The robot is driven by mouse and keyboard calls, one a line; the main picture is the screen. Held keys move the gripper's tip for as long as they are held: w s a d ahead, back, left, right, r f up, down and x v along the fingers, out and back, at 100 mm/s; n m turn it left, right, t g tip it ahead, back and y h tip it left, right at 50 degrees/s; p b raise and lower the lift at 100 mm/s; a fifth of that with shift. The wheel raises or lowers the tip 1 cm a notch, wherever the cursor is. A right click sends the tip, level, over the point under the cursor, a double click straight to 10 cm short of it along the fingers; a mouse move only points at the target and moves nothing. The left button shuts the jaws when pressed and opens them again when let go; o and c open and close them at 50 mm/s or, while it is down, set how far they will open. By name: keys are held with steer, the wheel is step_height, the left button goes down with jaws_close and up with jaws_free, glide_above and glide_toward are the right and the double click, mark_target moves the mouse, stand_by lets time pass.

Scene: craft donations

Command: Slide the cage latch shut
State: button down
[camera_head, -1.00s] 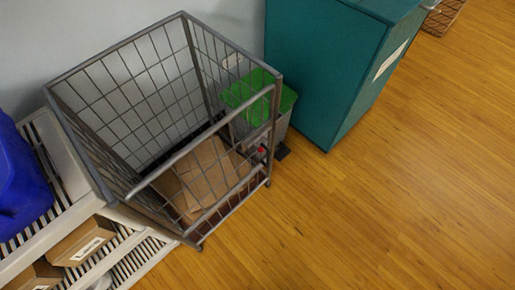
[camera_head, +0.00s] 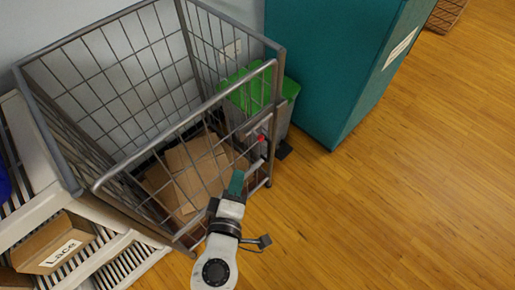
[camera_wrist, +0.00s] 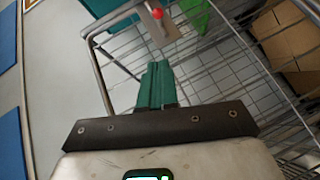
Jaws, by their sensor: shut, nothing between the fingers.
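The wire cage (camera_head: 110,75) stands against the wall, with its front gate (camera_head: 185,128) up along the near side. The latch (camera_head: 261,138) is a small red knob on a grey plate near the gate's right end, by the corner post. The red knob also shows at the top of the wrist view (camera_wrist: 157,13). My gripper (camera_head: 237,183) has teal fingers, shut and empty, in front of the gate, below and left of the knob. In the wrist view the fingers (camera_wrist: 155,85) point up toward the latch, apart from it. Whether the bolt is engaged is too small to tell.
Flattened cardboard (camera_head: 190,170) lies in the cage. A grey bin with a green lid (camera_head: 285,88) stands behind the latch corner, beside a teal cabinet (camera_head: 335,60). A slatted shelf with a box labelled Lace (camera_head: 55,243) is at left. The wooden floor (camera_head: 420,190) at right is clear.

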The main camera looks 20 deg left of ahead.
steer(key=shift+s+a, duration=0.15)
steer(key=shift+a, duration=0.15)
steer(key=b, duration=0.1)
glide_toward(256, 134)
steer(key=w+a, duration=0.1)
steer(key=a, duration=0.2)
steer(key=w, duration=0.1)
steer(key=w+d+f, duration=0.1)
steer(key=w, duration=0.1)
steer(key=shift+w+d, duration=0.1)
steer(key=shift+d, duration=0.1)
steer(key=shift+w+d+f, duration=0.15)
steer(key=shift+w, duration=0.2)
